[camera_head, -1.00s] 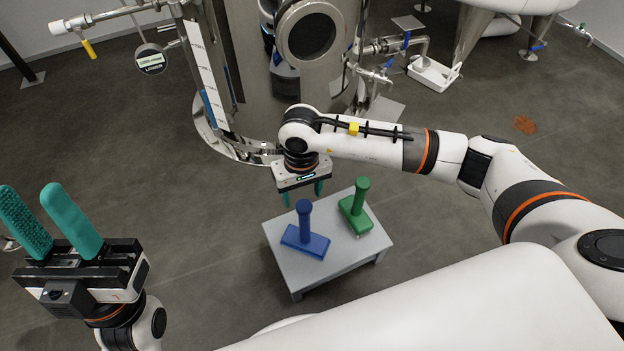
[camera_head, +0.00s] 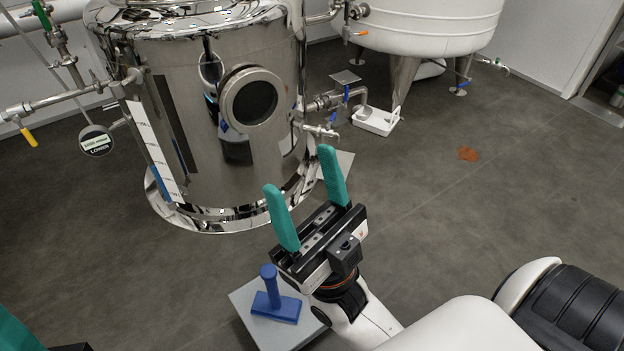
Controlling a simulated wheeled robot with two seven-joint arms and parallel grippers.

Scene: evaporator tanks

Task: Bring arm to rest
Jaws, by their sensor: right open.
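My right gripper (camera_head: 298,172) points up and away from me in the middle of the head view. Its two teal fingers stand wide apart with nothing between them. It shows above and to the right of the small grey table (camera_head: 247,318). My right arm runs from it down to the lower right. Of my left gripper (camera_head: 18,332), only a teal finger and a dark edge show in the bottom left corner. Its jaw state cannot be made out.
A blue brush-like tool (camera_head: 275,307) stands on the table; the table's right part is hidden behind my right arm. A steel tank (camera_head: 215,165) stands behind, with a white tank (camera_head: 425,25) at the back. A rust-coloured spot (camera_head: 468,154) marks the open floor at right.

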